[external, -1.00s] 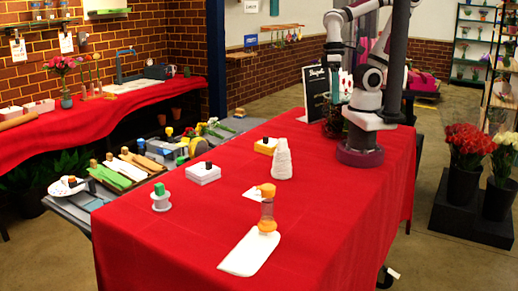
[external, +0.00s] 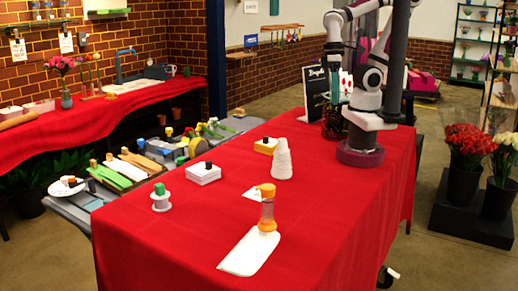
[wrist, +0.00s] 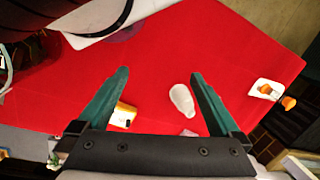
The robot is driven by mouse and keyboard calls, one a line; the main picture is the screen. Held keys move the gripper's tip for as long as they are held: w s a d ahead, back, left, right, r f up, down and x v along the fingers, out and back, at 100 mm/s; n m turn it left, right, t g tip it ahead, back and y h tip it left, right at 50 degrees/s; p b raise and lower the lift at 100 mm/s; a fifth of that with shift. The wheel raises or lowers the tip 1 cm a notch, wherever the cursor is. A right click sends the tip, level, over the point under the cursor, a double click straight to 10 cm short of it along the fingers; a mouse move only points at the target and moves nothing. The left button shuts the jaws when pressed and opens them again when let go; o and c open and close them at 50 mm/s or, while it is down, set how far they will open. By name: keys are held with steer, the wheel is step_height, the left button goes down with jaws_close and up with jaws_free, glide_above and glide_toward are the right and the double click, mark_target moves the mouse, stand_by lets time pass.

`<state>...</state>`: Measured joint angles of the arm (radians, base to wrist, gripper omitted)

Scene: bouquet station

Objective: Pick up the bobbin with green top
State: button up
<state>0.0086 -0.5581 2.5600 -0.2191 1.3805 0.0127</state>
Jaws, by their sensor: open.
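The bobbin with green top (external: 160,198) stands upright on the left part of the red table in the external view. It has a pale spool body and a green cap. I cannot make it out in the wrist view. My gripper (wrist: 160,72) is open and empty, with its two teal fingers spread apart above the red cloth. In the external view the gripper is at the far end of the table, well away from the bobbin.
A white cone (external: 282,160) stands mid-table. A white box with a dark knob (external: 203,173) and a yellow-sided box (external: 266,146) are near the left edge. Red cloth around the bobbin is clear.

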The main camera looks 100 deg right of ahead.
steer(key=w+d+f+n+t+h, duration=0.1)
steer(key=w+d+f+n+t, duration=0.15)
steer(key=w, duration=1.05)
steer(key=n+t+y, duration=0.4)
steer(key=n+t, duration=0.4)
steer(key=t, duration=0.2)
glide_toward(164, 193)
steer(key=shift+m, duration=0.25)
steer(key=x, duration=0.9)
steer(key=shift+d+f, duration=0.25)
steer(key=shift+d, duration=0.15)
steer(key=c, duration=1.3)
